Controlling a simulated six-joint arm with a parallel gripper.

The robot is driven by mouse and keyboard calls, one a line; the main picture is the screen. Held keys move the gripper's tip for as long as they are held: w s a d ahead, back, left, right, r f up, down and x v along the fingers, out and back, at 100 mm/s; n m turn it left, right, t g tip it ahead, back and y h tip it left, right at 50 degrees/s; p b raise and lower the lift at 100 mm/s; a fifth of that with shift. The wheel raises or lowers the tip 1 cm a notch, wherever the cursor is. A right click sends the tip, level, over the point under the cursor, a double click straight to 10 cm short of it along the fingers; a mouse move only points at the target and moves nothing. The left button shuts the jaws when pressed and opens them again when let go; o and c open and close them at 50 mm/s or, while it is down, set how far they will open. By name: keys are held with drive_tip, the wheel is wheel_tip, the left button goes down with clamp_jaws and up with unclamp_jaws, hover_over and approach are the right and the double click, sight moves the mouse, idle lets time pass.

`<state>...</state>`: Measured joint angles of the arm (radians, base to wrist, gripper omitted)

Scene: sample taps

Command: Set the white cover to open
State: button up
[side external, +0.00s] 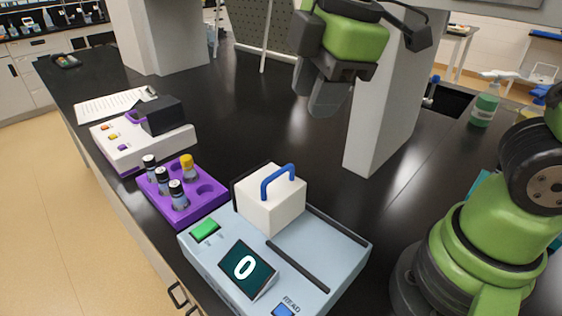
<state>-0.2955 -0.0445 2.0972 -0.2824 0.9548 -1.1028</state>
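The white cover (268,208) is a box-shaped block with a blue handle (279,179) on top. It sits at the back left of a pale blue-grey instrument (330,245). The instrument has a dark screen (247,268) reading 0, a green button (205,230) and a blue READ button (283,310). My gripper (325,98) hangs above and behind the cover, apart from it. Its fingers overlap in this view, so I cannot see whether they are open. Whether anything is under the cover is hidden.
A purple rack (206,209) with several capped vials stands left of the instrument. Behind it are a white device (122,148) with a dark block and a paper sheet (110,104). White pillars (383,110) stand at the back. A green bottle (485,108) is at the right.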

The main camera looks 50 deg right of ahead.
sight(280, 171)
drive_tip(key=w+f+n, duration=0.1)
drive_tip(key=f, duration=0.3)
drive_tip(key=w+a+f+n, duration=0.1)
drive_tip(key=f+n, duration=0.1)
drive_tip(key=f, duration=0.2)
drive_tip(key=w+a+f+n+g, duration=0.1)
drive_tip(key=w+f, duration=0.1)
drive_tip(key=f, duration=0.2)
drive_tip(key=shift+f+n+h, duration=0.1)
drive_tip(key=shift+n+h, duration=0.2)
clamp_jaws()
